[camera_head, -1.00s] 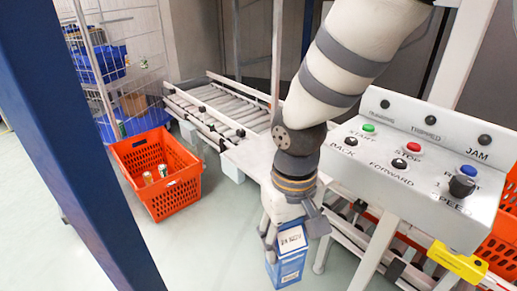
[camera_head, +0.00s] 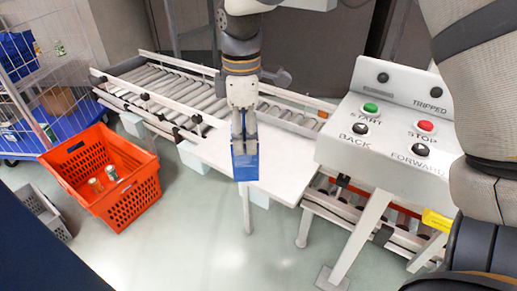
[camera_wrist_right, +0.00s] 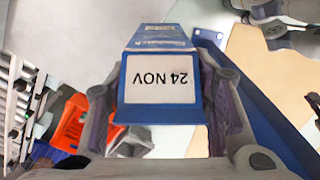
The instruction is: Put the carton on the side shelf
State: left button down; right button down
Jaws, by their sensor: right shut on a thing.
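The carton (camera_head: 245,164) is a blue box with a white label reading "24 NOV". My right gripper (camera_head: 243,134) is shut on its upper part, with the carton hanging upright below. In the right wrist view, the carton (camera_wrist_right: 160,77) sits between the two fingers of my right gripper (camera_wrist_right: 165,112). The side shelf (camera_head: 283,172) is a bare white board beside the roller conveyor. In the head view the carton overlaps the shelf's front left part; I cannot tell whether it touches it. My left gripper is not seen.
The roller conveyor (camera_head: 185,92) runs behind the shelf. A white control box (camera_head: 385,130) with buttons stands right of the shelf. An orange tote (camera_head: 128,203) holding two cans is on the floor at left, near a wire cage cart (camera_head: 80,122).

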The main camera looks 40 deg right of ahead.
jog(key=w+d+r+n, duration=0.4)
jog(key=d+r+n, duration=0.2)
jog(key=d+n, duration=0.45)
notch_tip(320, 180, down, 10)
jog(key=shift+s+d+b, duration=0.15)
jog(key=shift+s+b, duration=0.1)
jog(key=shift+b, duration=0.05)
jog(key=shift+f, duration=0.15)
jog(key=c, duration=0.8)
grip_release()
jog(key=shift+f, duration=0.15)
jog(key=shift+o, duration=0.2)
notch_tip(320, 180, up, 8)
